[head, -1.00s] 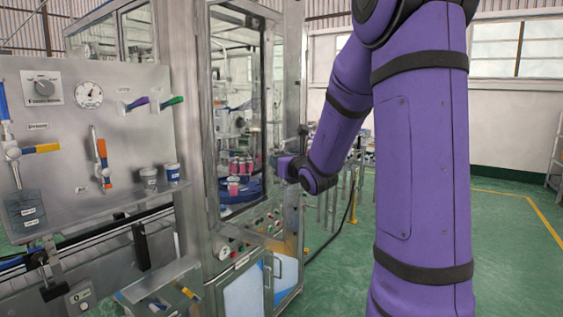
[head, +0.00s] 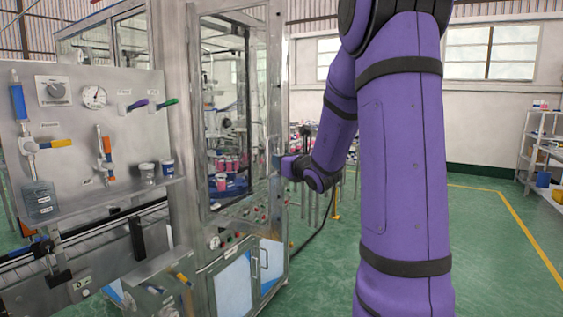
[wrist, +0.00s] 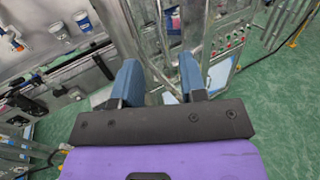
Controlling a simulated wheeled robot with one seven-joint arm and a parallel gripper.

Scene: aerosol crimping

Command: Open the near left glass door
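The near left glass door (head: 226,110) is a tall, metal-framed pane on the front of the steel cabinet in the head view. It looks closed, though a small gap would be hard to see. Pink-and-white cans (head: 227,165) show behind the glass. My gripper (head: 278,161) is by the right edge of the door at mid-height; its tips are small and partly hidden there. In the wrist view my gripper (wrist: 160,78) has its two blue fingers apart, with metal posts beyond them. I cannot tell whether a handle lies between the fingers.
A steel panel with a gauge (head: 94,97), valves and a ledge with cups (head: 166,168) stands left of the cabinet. Lower cabinet doors (head: 240,280) and control buttons sit below the glass. Green floor (head: 490,255) is clear at right, up to a shelf rack (head: 545,150).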

